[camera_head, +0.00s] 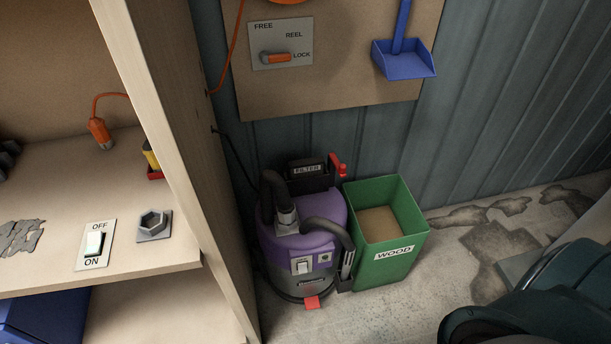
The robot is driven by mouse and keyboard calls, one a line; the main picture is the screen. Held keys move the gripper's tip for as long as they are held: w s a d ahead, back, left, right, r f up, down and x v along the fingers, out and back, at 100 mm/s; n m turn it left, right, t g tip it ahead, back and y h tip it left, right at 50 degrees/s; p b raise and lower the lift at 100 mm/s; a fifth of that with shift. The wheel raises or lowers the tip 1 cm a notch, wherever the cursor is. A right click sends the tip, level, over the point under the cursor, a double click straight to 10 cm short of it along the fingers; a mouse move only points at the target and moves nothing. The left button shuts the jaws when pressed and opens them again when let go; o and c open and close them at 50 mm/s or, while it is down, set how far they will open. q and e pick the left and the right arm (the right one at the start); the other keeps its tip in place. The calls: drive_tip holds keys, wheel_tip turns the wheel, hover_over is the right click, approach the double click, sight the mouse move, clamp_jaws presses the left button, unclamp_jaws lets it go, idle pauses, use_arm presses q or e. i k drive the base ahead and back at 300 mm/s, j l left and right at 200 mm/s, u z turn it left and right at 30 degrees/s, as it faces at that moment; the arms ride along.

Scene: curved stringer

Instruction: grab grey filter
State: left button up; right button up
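A dark box labelled FILTER (307,170) sits at the back on top of the purple and grey vacuum cleaner (304,223), with a small red part (339,165) at its right end. I cannot make out a separate grey filter; if one is inside the box or the vacuum, it is hidden. The vacuum stands on the floor, with its dark hose curving over its top and down its right side. Neither of my grippers can be made out in the head view.
A green WOOD bin (388,232) stands close to the vacuum's right. A wooden shelf (150,267) with a switch plate (95,244) fills the left. A board with a reel lever (276,58) and blue dustpan (403,60) hangs behind.

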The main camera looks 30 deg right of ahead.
sight(316, 165)
drive_tip(key=l, duration=1.1)
drive_tip(key=i+l+z, duration=0.1)
drive_tip(key=l, duration=1)
